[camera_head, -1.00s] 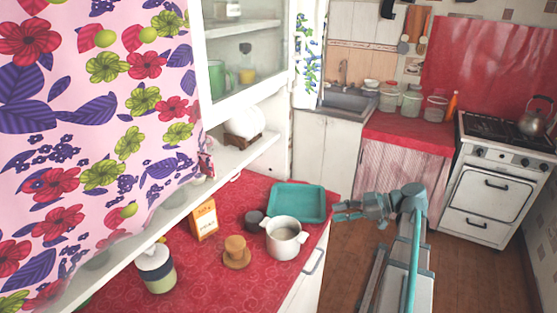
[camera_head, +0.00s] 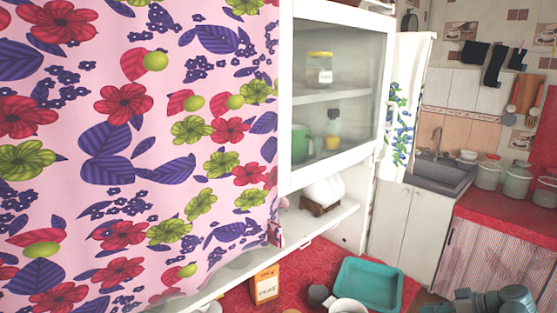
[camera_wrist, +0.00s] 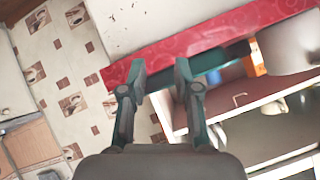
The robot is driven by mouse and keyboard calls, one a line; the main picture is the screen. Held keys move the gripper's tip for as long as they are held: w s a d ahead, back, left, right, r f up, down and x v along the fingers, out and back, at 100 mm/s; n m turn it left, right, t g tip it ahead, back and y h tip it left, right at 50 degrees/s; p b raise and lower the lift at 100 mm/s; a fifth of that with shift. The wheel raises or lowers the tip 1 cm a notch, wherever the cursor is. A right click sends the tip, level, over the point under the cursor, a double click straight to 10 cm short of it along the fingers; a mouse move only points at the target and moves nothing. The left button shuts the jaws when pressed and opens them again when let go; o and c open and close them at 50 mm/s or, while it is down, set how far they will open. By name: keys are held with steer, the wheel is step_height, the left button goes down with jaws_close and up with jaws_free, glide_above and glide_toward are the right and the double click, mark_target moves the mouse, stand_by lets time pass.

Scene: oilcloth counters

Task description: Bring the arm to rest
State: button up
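My gripper (camera_wrist: 161,72) shows in the wrist view with its two fingers apart and nothing between them. Beyond the fingertips are the red counter edge (camera_wrist: 215,35) and the teal tray (camera_wrist: 228,57). I cannot tell the exact gap to them. In the head view my arm is at the bottom right, mostly cut off by the frame's lower edge, to the right of the teal tray (camera_head: 370,286).
A white pot (camera_head: 347,305) and an orange box (camera_head: 265,284) stand on the red counter. A glass-fronted cabinet (camera_head: 335,90) and a flowered curtain (camera_head: 130,140) are above it. The sink (camera_head: 440,172) and jars (camera_head: 517,180) are further back.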

steer(key=s+a+f+m+g+h, duration=0.1)
steer(key=s+a+f+m+g, duration=0.2)
steer(key=f, duration=0.7)
steer(key=s+a+f+m+g+h, duration=0.25)
steer(key=s+a+f, duration=0.2)
steer(key=f, duration=0.45)
steer(key=s+a+f+m+g+h, duration=0.1)
steer(key=s+a+f+m, duration=0.3)
steer(key=f, duration=0.6)
steer(key=s+a+f+n+g+h, duration=0.1)
steer(key=s+a+f+g, duration=0.1)
steer(key=s+a+f, duration=0.3)
steer(key=s+a+f+n+g+h, duration=0.1)
steer(key=s+a+f, duration=0.3)
steer(key=s, duration=0.7)
steer(key=s+a+f+n+g+h, duration=0.2)
steer(key=s+a+f+g, duration=0.2)
steer(key=s, duration=0.4)
steer(key=shift+s+a+f, duration=0.35)
steer(key=shift+a+f, duration=0.5)
